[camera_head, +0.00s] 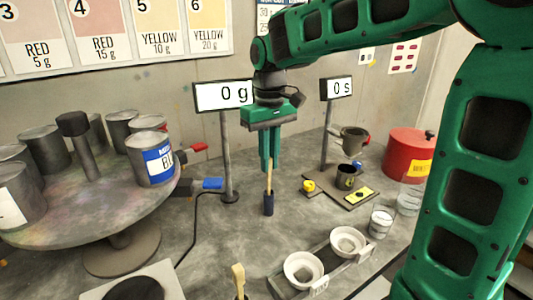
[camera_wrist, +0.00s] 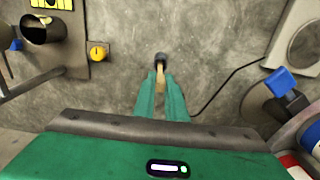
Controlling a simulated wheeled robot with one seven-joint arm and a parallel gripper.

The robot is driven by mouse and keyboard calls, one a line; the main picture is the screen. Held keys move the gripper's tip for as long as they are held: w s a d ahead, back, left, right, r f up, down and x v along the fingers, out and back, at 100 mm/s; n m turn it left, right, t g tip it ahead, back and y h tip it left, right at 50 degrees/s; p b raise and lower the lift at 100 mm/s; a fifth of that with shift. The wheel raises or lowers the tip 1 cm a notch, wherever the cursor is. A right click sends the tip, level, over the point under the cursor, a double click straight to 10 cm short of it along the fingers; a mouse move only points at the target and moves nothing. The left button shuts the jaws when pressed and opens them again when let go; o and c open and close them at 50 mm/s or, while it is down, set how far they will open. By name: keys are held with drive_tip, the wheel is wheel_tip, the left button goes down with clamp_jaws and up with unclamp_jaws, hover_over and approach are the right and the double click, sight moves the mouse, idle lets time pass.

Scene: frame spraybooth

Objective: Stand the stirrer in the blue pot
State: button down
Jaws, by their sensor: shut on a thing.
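My gripper (camera_head: 268,166) points down over the middle of the bench, shut on the pale wooden stick of the stirrer (camera_head: 269,181). The stick also shows between the fingertips in the wrist view (camera_wrist: 160,72).
Several grey tins crowd the turntable. A scale display (camera_head: 223,96) on a post stands behind my gripper. A dark cup (camera_head: 346,177), a red pot (camera_head: 408,155) and white bowls (camera_head: 303,269) are to the right and front. Another wooden stick (camera_head: 238,278) stands at the front.

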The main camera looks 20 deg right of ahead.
drive_tip(key=shift+f, duration=0.1)
drive_tip(key=c, duration=1.7)
unclamp_jaws()
